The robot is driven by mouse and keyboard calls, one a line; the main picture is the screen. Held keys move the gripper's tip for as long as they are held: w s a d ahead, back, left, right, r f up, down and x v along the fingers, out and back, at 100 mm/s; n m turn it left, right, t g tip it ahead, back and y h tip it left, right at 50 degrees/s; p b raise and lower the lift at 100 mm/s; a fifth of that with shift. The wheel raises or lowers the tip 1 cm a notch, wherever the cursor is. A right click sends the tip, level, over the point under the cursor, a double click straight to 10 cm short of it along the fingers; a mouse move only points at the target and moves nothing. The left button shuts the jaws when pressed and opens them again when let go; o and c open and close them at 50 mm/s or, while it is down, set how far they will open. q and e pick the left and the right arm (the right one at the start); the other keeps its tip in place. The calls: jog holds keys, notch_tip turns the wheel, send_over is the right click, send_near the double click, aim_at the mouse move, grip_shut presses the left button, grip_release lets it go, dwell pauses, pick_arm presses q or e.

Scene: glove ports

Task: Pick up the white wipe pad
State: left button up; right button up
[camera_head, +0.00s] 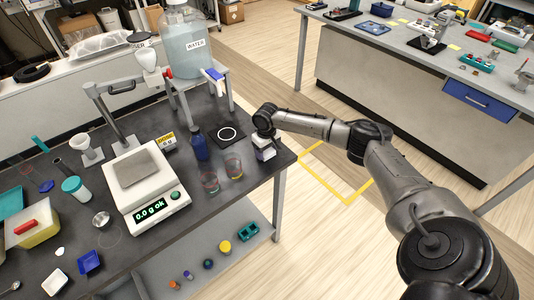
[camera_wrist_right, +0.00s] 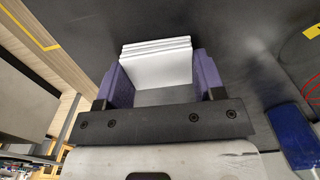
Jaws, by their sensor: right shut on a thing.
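The white wipe pad (camera_wrist_right: 158,64) shows in the right wrist view as a thick white block with several stacked layers at its far edge. The purple fingers of my right gripper (camera_wrist_right: 158,82) are shut on it, one at each side. In the head view the white pad (camera_head: 265,154) shows below my right gripper (camera_head: 265,141), by the right edge of the dark table (camera_head: 225,195). I cannot tell whether the pad touches the table top. My left gripper is out of view.
Left of the right gripper are a black mat with a white ring (camera_head: 227,134), a blue bottle (camera_head: 199,144) and two glass beakers (camera_head: 233,166). A scale (camera_head: 147,187) reads 0.0 g. A water tank (camera_head: 186,45) stands behind. Open floor lies to the right.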

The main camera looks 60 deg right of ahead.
aim_at(267, 151)
jog(key=shift+c, duration=0.6)
jog(key=shift+r, duration=0.5)
notch_tip(267, 151, up, 4)
jog(key=shift+s+f+p, duration=0.1)
jog(key=shift+f+p, duration=0.1)
jog(key=shift+p, duration=0.2)
jog(key=s+r, duration=0.2)
jog(key=s, duration=0.1)
jog(key=s+d+r+p, duration=0.1)
jog(key=s+r, duration=0.1)
jog(key=s, duration=0.2)
jog(key=s+d+r, duration=0.1)
jog(key=s+r, duration=0.1)
jog(key=s, duration=0.2)
jog(key=shift+s+r, duration=0.15)
jog(key=shift+r, duration=0.05)
